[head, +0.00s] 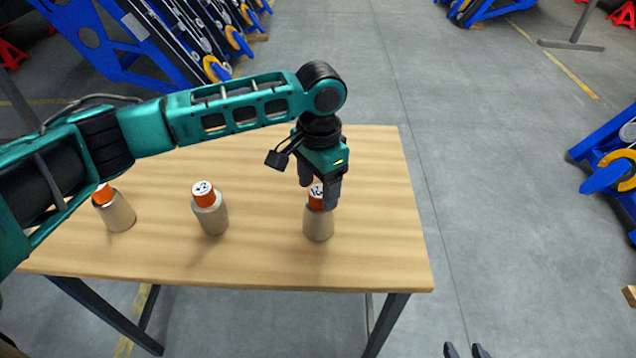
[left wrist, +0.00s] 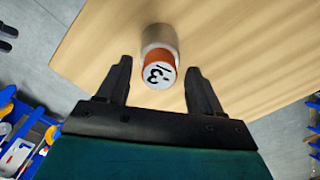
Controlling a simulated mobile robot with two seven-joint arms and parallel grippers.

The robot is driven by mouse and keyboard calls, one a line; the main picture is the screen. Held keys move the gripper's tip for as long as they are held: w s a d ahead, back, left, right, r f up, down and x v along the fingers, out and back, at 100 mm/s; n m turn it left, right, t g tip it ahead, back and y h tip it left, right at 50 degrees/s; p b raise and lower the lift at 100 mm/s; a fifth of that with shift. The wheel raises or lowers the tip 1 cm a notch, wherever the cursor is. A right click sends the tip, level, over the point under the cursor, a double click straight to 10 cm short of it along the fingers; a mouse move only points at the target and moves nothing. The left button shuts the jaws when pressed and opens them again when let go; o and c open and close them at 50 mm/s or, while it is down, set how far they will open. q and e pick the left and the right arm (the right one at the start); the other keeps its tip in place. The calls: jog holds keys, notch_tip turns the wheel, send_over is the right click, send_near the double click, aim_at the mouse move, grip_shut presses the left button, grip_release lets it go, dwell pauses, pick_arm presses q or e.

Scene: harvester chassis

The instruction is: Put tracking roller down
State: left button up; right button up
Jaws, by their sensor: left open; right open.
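Three tracking rollers stand upright on the wooden table, each a beige cylinder with an orange top and a white label. The left one (head: 117,214) and the middle one (head: 211,217) stand apart from any gripper. The right one (head: 318,226) is under my left gripper (head: 319,194), which hides part of its top. In the left wrist view my left gripper (left wrist: 158,75) is open, and the labelled roller (left wrist: 160,37) shows between its fingers, with a gap on each side. My right gripper (head: 467,351) shows only its fingertips at the bottom edge, open, off the table.
The wooden table (head: 379,200) is clear to the right of the rollers and behind them. Blue machine frames (head: 112,42) with yellow wheels stand behind the table at left, and another blue frame (head: 612,141) stands at right. Grey floor (head: 492,150) lies open between.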

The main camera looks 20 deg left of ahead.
pick_arm(q)
notch_tip(320, 180, up, 12)
jog(key=p, duration=0.1)
jog(key=shift+w+p, duration=0.15)
jog(key=shift+p, duration=0.15)
dwell(0.5)
